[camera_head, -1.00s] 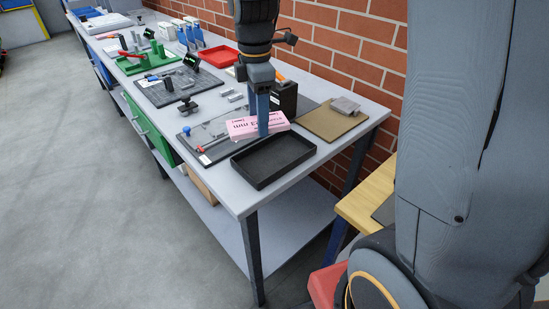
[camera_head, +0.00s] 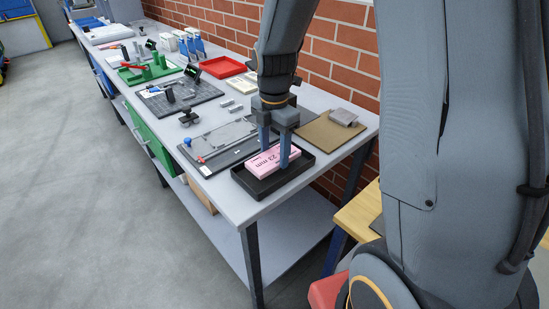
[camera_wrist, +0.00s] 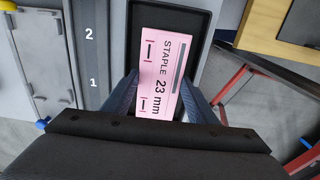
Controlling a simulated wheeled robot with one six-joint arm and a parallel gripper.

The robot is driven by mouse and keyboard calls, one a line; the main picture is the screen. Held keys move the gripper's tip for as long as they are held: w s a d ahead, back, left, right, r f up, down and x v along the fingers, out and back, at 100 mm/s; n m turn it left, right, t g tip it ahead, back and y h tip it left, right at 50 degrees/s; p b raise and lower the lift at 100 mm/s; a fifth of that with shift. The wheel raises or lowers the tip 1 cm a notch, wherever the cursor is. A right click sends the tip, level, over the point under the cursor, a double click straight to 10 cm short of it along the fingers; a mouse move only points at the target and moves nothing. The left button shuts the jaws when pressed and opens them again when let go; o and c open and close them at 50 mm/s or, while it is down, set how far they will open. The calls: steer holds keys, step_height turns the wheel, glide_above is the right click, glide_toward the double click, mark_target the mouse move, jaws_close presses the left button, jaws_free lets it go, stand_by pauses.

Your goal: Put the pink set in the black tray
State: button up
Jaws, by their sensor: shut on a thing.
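The pink set (camera_head: 272,160) is a flat pink box marked "STAPLE 23 mm" in the wrist view (camera_wrist: 162,75). My gripper (camera_head: 275,155) points down and is shut on the pink set, one finger on each side. The black tray (camera_head: 258,193) stands at the near end of the grey bench. The pink set is over the tray and within its rim in the head view. I cannot tell whether it touches the tray floor. The tray's far wall also shows in the wrist view (camera_wrist: 205,18).
A dark board (camera_head: 222,142) with a grey plate and a blue knob lies just left of the tray. A brown board (camera_head: 318,134) with a grey block lies behind it. A red tray (camera_head: 222,67) and a green fixture (camera_head: 150,74) stand farther along. A brick wall backs the bench.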

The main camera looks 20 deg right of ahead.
mark_target(274, 156)
steer(key=shift+f, duration=1.45)
steer(key=shift+f, duration=0.1)
steer(key=o, duration=1.2)
step_height(274, 156, up, 11)
steer(key=shift+r+b, duration=0.1)
steer(key=shift+b, duration=0.8)
steer(key=s+f+m, duration=0.4)
steer(key=s+m, duration=0.2)
steer(key=m, duration=0.5)
steer(key=s+f+m+t, duration=0.1)
steer(key=s+f+m, duration=0.3)
steer(key=s+m, duration=0.3)
steer(key=m, duration=0.4)
steer(key=shift+m, duration=0.3)
